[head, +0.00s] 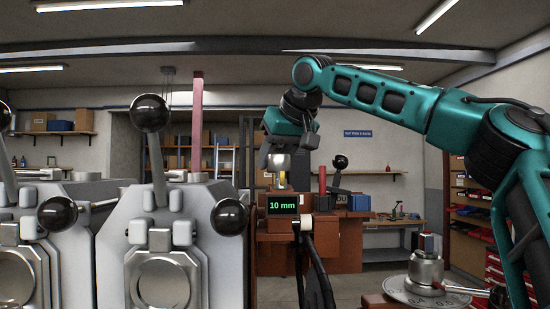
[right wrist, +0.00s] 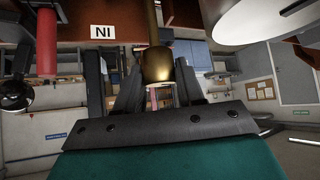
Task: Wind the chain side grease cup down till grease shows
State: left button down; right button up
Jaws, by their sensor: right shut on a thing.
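A brass grease cup (right wrist: 156,62) on a stem shows in the right wrist view, its end between the fingers of my right gripper (right wrist: 158,94). In the head view the right gripper (head: 284,160) points down from the teal arm, shut on the cup (head: 282,181) above a reddish-brown machine housing. The cup is small there, and its thread and outlet cannot be made out. I see no grease in either view. A black display (head: 283,205) in front of the housing reads "10 mm" in green. My left gripper is not in view.
Grey machines with black ball-ended levers (head: 151,113) fill the left. Another black-knobbed lever (head: 340,162) and a red post (head: 322,180) stand right of the gripper. A dark cable (head: 318,265) hangs below the display. A round grey dial (head: 425,282) is at lower right.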

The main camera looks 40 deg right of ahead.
jog(key=c, duration=0.4)
jog(key=shift+c, duration=0.2)
jog(key=shift+m+h, duration=0.5)
jog(key=shift+m, duration=0.1)
jog(key=m+g+h, duration=0.2)
jog(key=m+h, duration=0.1)
jog(key=m, duration=0.1)
jog(key=shift+r+m, duration=0.1)
jog(key=shift+m, duration=0.2)
jog(key=shift+m+g+h, duration=0.8)
jog(key=shift+m+g, duration=0.1)
jog(key=shift+m, duration=0.7)
jog(key=shift+m+g+h, duration=0.5)
jog(key=shift+m+g, duration=0.8)
jog(key=shift+m, duration=0.4)
dwell(0.6)
jog(key=o, duration=0.9)
jog(key=shift+d, duration=0.1)
jog(key=shift+o, duration=0.5)
